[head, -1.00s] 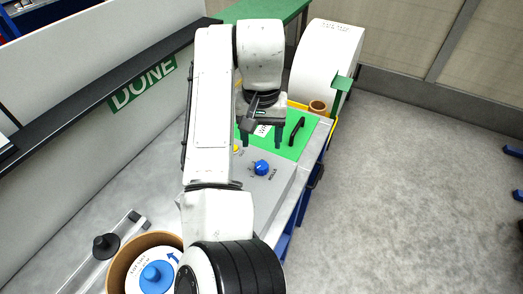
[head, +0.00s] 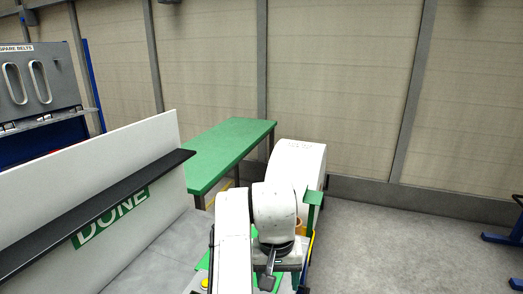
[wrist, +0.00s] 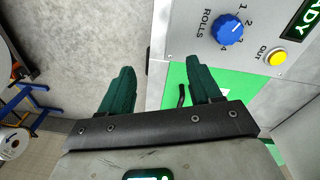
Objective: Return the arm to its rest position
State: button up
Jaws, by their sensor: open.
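My gripper (wrist: 160,68) is open in the wrist view, with two dark green fingers apart and nothing between them. It hangs above the edge of a grey panel and a green area (wrist: 178,92). A black handle (wrist: 181,95) shows below, between the fingers in the picture; I cannot tell the height gap. In the head view my arm stands at the bottom centre and the gripper (head: 270,282) is partly cut off by the lower edge.
The panel carries a blue ROLLS knob (wrist: 228,28) and a yellow OUT button (wrist: 276,57). A white rounded housing (head: 300,168) stands behind my arm. A green table (head: 228,150) and a white wall marked DONE (head: 112,217) are to the left.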

jog(key=s+d+f+h, duration=0.1)
jog(key=s+d+f, duration=0.3)
jog(key=d, duration=0.4)
jog(key=s+d+f+m+t, duration=0.1)
jog(key=s+d+f, duration=0.2)
jog(key=d+f, duration=0.3)
jog(key=s+d+f+h, duration=0.1)
jog(key=s+d+f, duration=0.25)
jog(key=d, duration=0.55)
jog(key=s+d+f, duration=0.2)
jog(key=s, duration=0.5)
jog(key=s+d+f, duration=0.2)
jog(key=s+f, duration=0.1)
jog(key=s, duration=0.4)
jog(key=s+a+f+y, duration=0.1)
jog(key=s+a+y, duration=0.1)
jog(key=s, duration=0.9)
jog(key=shift+a+n+g+y, duration=0.3)
jog(key=shift+a+n, duration=0.1)
jog(key=shift+a, duration=0.05)
